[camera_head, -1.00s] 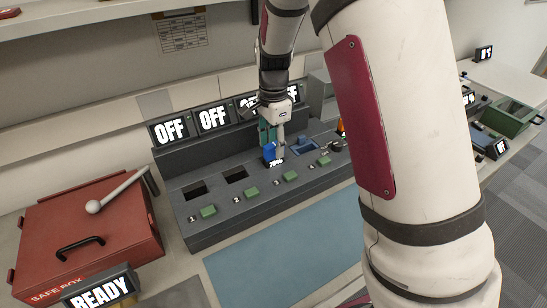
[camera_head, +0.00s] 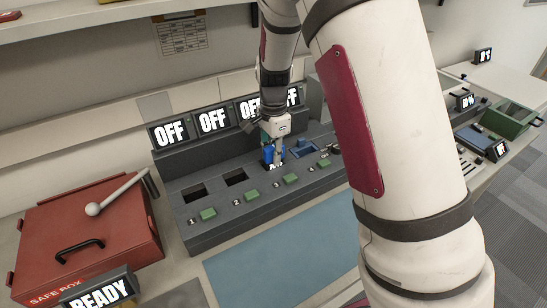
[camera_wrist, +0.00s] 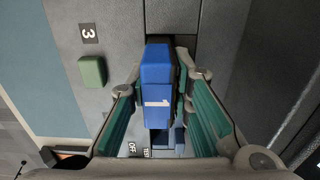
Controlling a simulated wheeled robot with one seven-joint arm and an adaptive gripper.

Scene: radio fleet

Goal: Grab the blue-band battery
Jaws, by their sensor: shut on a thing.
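The blue battery (camera_wrist: 157,68) stands in the middle of the wrist view, between the teal-padded fingers of my gripper (camera_wrist: 158,78). In the head view the blue battery (camera_head: 267,154) shows at the third bay of the dark dock (camera_head: 215,222), partly hidden by my gripper (camera_head: 275,148). My gripper points down and is shut on the battery. The battery's lower end is hidden, so I cannot tell how deep it sits in the bay.
Two bays at the left of the dock look empty; another blue piece (camera_head: 303,148) sits in the bay to the right. Green buttons (camera_head: 291,178) line the dock's front. OFF screens (camera_head: 213,122) stand behind. A red safe box (camera_head: 85,240) is at left.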

